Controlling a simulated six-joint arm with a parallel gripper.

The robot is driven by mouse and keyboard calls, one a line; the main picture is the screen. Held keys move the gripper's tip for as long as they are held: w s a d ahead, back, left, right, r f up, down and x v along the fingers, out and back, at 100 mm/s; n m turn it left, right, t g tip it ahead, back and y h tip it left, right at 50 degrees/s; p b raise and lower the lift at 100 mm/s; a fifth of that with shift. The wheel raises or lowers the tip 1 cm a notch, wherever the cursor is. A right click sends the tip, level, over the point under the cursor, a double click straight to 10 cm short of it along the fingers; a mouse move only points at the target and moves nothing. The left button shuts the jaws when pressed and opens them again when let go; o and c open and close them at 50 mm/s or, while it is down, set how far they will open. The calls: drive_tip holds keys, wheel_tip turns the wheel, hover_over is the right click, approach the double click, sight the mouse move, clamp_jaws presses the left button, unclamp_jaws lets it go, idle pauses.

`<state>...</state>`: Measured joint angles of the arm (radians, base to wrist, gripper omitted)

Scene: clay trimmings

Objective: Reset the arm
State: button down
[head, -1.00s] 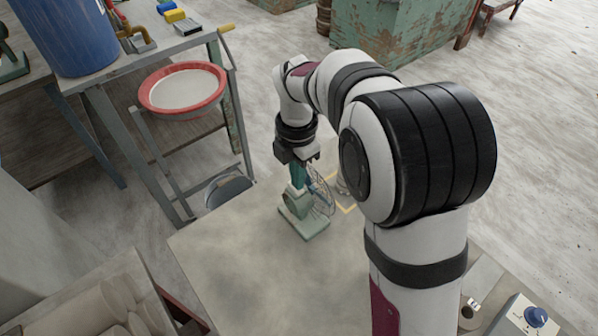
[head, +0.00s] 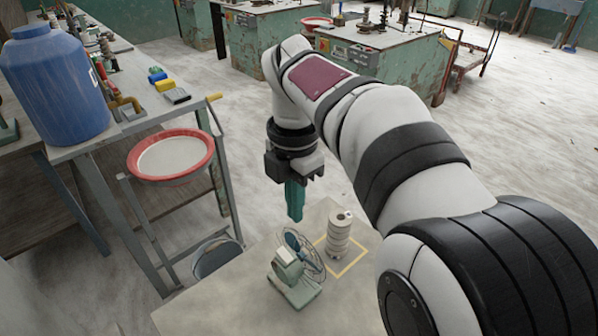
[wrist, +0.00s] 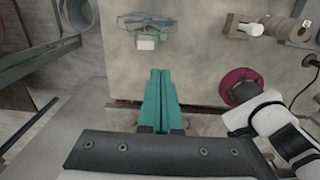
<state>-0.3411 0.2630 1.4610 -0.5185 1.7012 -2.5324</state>
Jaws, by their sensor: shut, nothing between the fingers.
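My gripper (head: 296,218) hangs from the raised arm in the head view, its teal fingers pointing down above the far edge of the pale work table (head: 225,310). In the wrist view the two fingers (wrist: 160,75) lie side by side, closed and empty. A small pale-green desk fan (head: 290,268) with a wire cage stands upright on the table, below and apart from the fingertips. It also shows near the top of the wrist view (wrist: 146,42).
A grey ribbed stack (head: 339,238) stands inside a yellow square outline (head: 352,268) behind the fan. To the left are a red-rimmed basin (head: 205,165) on a metal frame and a blue barrel (head: 55,88) on a bench. Green machine cabinets stand farther back.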

drive_tip(key=s+d+f+m+y, duration=0.1)
drive_tip(key=s+d+f+m, duration=0.2)
drive_tip(key=s+m, duration=0.65)
drive_tip(key=s+d+f+m, duration=0.3)
drive_tip(key=s+m, duration=0.3)
drive_tip(key=m, duration=0.6)
drive_tip(key=s+d+f+m+y, duration=0.15)
drive_tip(key=s+d+m, duration=0.25)
drive_tip(key=s+m, duration=0.55)
wheel_tip(320, 180, up, 7)
drive_tip(key=n+t, duration=0.2)
drive_tip(key=n, duration=2.9)
hover_over(284, 249)
drive_tip(key=s+d, duration=0.2)
drive_tip(key=shift+h, duration=0.45)
drive_tip(key=x, duration=1.3)
drive_tip(key=shift+s+a+f, duration=0.1)
drive_tip(key=shift+f, duration=0.2)
